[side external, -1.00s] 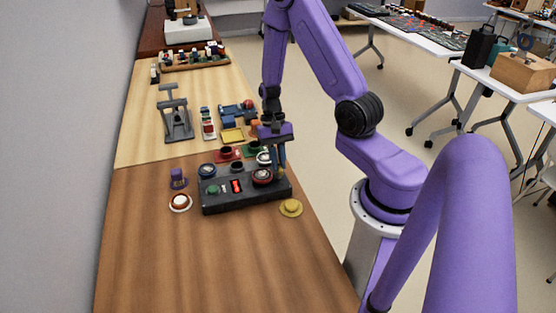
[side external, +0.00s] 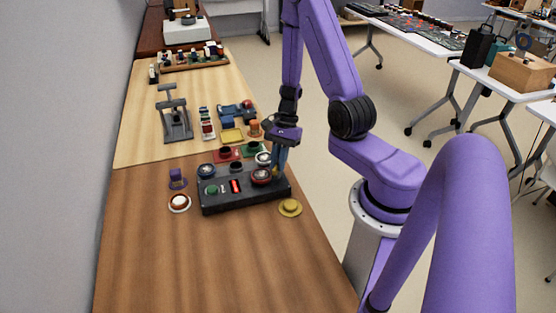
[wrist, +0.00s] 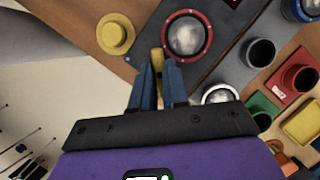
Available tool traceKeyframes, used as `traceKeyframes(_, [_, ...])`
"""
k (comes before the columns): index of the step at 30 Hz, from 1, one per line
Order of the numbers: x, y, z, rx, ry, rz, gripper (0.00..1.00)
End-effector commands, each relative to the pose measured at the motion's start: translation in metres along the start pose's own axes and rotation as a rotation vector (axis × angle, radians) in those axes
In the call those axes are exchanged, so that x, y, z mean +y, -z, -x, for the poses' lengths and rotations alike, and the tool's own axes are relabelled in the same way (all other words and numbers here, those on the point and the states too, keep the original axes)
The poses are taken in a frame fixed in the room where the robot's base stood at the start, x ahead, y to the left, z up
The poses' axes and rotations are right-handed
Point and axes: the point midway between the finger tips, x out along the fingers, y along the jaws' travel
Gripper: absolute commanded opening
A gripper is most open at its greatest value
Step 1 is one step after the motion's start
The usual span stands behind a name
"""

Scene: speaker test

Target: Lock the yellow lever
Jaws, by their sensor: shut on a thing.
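The yellow lever (wrist: 157,58) stands on the dark panel box (side external: 246,198), at its right edge near the red-rimmed round button (wrist: 187,35). My gripper (wrist: 157,72) has its two blue fingers closed on the lever, one on each side, in the wrist view. In the side external view my gripper (side external: 279,168) points down at the box's right end, and its fingers mostly hide the lever there. The lever's base is partly hidden by the fingers.
A yellow round piece (side external: 290,208) lies right of the box, near the table edge. A purple piece (side external: 178,178) and a white-rimmed button (side external: 179,203) lie to the left. Several coloured parts crowd behind the box. The wooden table in front (side external: 215,265) is clear.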

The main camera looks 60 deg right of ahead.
Motion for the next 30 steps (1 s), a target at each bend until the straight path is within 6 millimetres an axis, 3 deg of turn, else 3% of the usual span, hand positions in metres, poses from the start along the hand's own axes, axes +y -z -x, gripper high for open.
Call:
traceKeyframes(18, [0.0034, -0.0008, 0.0002, 0.001, 0.218, -0.522, 0.0])
traceKeyframes(30, [0.0042, -0.0012, 0.0001, 0.0, 0.301, -0.719, 0.0])
